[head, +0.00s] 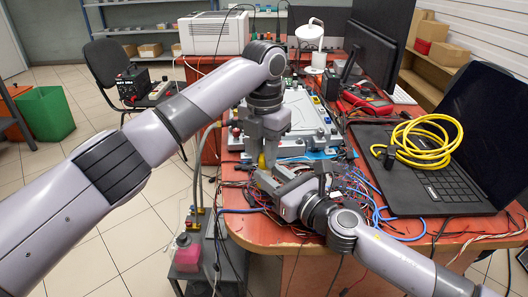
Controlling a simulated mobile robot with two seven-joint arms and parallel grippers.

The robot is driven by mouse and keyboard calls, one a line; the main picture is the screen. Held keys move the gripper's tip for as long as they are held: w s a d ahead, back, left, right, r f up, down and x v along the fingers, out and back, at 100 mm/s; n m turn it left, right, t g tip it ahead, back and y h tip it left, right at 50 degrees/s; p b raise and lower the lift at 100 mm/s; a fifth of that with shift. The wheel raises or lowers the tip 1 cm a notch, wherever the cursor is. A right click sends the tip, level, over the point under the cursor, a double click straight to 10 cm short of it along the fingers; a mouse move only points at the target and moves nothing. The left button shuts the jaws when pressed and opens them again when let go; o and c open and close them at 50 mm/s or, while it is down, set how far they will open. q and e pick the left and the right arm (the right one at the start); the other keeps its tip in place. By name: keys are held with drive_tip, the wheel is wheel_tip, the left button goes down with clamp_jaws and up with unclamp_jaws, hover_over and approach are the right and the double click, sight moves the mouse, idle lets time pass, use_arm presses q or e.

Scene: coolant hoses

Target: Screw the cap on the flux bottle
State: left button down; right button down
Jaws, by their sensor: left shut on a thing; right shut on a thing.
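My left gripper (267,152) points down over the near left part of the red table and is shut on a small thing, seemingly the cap. A little yellow (262,161) shows just under its fingers; I cannot tell whether it is cap or bottle. My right gripper (266,181) comes in from the lower right, directly below the left one, and is shut on what seems to be the flux bottle. The bottle is mostly hidden by the fingers. Whether cap and bottle touch cannot be made out.
Tangled wires (375,205) lie around the grippers on the red table (290,236). A laptop (440,185) with a coiled yellow cable (425,145) is at the right. A white board (305,115) lies behind. A pink container (188,252) stands below the table's left edge.

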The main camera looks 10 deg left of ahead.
use_arm(q)
drive_tip(key=shift+m, duration=0.9)
drive_tip(key=c, duration=0.9)
unclamp_jaws()
drive_tip(key=shift+c, duration=0.2)
drive_tip(key=shift+r, duration=2.25)
drive_tip(key=shift+c, duration=0.4)
